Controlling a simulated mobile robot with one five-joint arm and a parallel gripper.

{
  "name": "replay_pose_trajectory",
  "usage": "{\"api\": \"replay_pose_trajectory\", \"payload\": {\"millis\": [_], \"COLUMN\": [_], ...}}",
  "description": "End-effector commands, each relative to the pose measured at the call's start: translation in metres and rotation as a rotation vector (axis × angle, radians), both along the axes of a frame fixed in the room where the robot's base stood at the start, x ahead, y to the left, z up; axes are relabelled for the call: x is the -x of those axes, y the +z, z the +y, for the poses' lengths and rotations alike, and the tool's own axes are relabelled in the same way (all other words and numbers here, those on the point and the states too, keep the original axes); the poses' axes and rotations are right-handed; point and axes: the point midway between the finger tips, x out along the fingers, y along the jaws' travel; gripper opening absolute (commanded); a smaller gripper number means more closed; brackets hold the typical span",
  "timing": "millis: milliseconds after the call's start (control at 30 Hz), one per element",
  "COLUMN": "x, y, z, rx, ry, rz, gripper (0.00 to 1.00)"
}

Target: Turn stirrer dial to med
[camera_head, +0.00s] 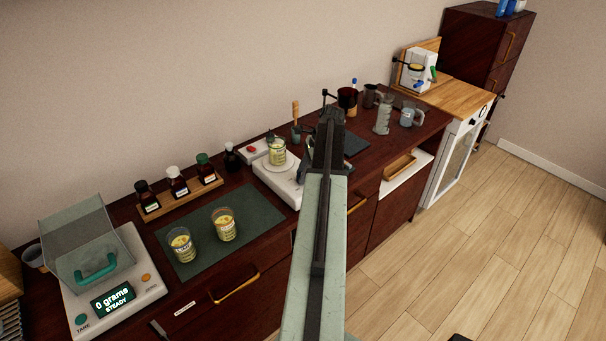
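The stirrer (289,189) is a white flat-bodied device on the dark wooden counter, just left of my arm. A beaker of yellow liquid (278,153) stands on its round plate. My arm reaches up the middle of the picture, and its end, my gripper (329,135), is beside or above the stirrer's right side. I cannot tell whether it touches the stirrer. The stirrer's dial is not visible, and my arm covers part of that side. The gripper's fingers are dark and seen from behind, so their opening is unclear.
A dark green mat (209,257) holds two beakers of yellow liquid. A wooden rack (153,210) holds small bottles. A scale (117,301) reading 0 grams stands at lower left. Jugs (383,115) stand at right. Open wooden floor (470,250) lies at lower right.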

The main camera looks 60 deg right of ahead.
Motion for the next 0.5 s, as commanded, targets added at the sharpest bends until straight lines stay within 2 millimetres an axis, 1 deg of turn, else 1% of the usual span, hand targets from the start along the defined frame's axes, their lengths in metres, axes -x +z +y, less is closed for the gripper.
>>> {"api": "replay_pose_trajectory", "payload": {"millis": [100, 267, 467, 500], "x": [-0.0004, -0.0009, -0.0004, -0.0004], "y": [-0.0001, 0.0000, 0.0000, 0.0000], "z": [-0.0008, -0.0014, -0.0006, -0.0006], "rx": [0.000, 0.000, 0.001, 0.001], "ry": [0.014, 0.103, 0.102, 0.101], "rz": [0.000, 0.000, -0.001, -0.001], "gripper": [0.00, 0.00, 0.00, 0.44]}}
